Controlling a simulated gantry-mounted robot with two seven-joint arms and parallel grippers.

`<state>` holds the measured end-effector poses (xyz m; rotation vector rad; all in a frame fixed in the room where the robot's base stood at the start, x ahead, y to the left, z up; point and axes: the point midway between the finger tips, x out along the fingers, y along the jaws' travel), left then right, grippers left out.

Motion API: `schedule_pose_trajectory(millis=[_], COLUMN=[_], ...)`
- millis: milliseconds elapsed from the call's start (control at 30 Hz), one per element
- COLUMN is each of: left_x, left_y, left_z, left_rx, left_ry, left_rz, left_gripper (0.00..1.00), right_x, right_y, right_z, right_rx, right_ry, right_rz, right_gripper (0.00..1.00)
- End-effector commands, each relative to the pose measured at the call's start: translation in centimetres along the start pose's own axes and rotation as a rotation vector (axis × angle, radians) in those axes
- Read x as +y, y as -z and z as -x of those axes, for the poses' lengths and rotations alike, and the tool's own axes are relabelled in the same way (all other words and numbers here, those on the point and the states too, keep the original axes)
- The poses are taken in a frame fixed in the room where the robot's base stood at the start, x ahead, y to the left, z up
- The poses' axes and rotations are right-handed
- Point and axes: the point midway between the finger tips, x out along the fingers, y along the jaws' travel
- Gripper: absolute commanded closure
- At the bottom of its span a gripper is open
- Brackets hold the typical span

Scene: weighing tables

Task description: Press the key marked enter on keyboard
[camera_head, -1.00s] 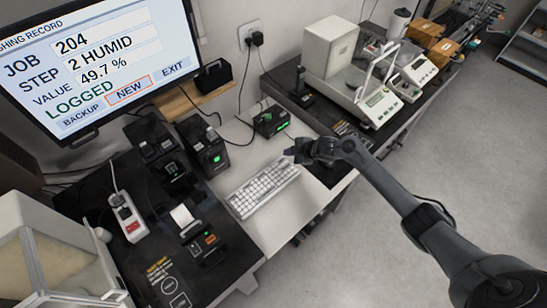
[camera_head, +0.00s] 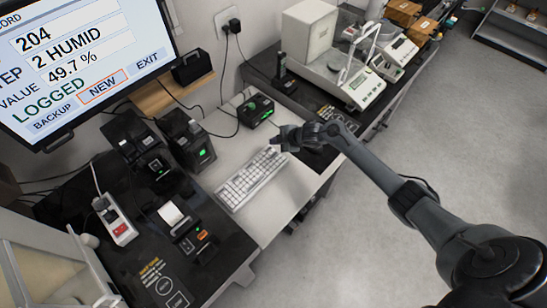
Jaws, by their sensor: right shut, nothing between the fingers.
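A white keyboard (camera_head: 249,178) lies on the light table section in the middle of the view. Its key markings are too small to read, so I cannot pick out the enter key. My right gripper (camera_head: 278,140) is shut and empty. In the picture it sits at the keyboard's far right end, its fingers pointing left. I cannot tell whether it touches the keys or hovers above them. My left gripper is not in view. The monitor (camera_head: 80,60) at upper left shows job 204, step 2 HUMID, value 49.7 % and LOGGED, with NEW outlined in orange.
A small black box with green lights (camera_head: 256,110) stands behind the keyboard. Black devices (camera_head: 188,140) and a label printer (camera_head: 172,214) stand to its left. A balance with a draft shield (camera_head: 360,86) stands at the upper right. Bare table lies in front of the keyboard.

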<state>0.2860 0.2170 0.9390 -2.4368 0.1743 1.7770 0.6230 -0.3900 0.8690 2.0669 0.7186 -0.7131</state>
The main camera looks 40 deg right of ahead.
Motion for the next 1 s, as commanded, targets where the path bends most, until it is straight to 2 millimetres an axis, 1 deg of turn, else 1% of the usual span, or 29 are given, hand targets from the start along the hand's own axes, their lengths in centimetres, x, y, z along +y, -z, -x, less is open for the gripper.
schedule_pose_trajectory(millis=[33,333,600,1000], left_x=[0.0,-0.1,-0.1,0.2], left_y=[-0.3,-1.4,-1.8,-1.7], left_z=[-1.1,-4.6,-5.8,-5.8], left_rx=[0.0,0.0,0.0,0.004], left_ry=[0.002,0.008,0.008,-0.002], left_rz=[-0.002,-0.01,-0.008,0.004], left_gripper=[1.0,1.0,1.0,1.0], right_x=[-0.6,-2.5,-3.4,-3.5], right_y=[-0.6,-2.4,-3.4,-3.5], right_z=[-0.8,-3.4,-4.7,-4.8], right_rx=[0.0,0.0,0.0,0.0], right_ry=[0.001,0.0,0.001,0.0], right_rz=[-0.001,0.0,0.0,0.0], right_gripper=[1.0,1.0,1.0,1.0])
